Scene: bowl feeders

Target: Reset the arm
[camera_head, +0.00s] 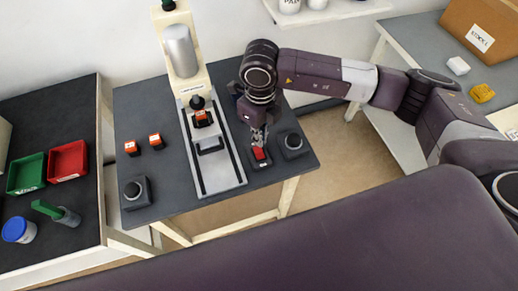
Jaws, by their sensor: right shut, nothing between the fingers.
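My right arm (318,72) reaches in from the right over the dark table. My right gripper (259,136) points down and is shut, with nothing in its fingers. Its tips are just above or touching a red button (260,154) on a small dark base; I cannot tell which. My left gripper is not in view.
A tall cream machine (189,84) with a metal cylinder stands left of my gripper, an orange-topped part under its head. Dark button boxes (136,190) (292,143) and two orange parts (156,140) are on the table (165,196). Red (68,161) and green bins stand left.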

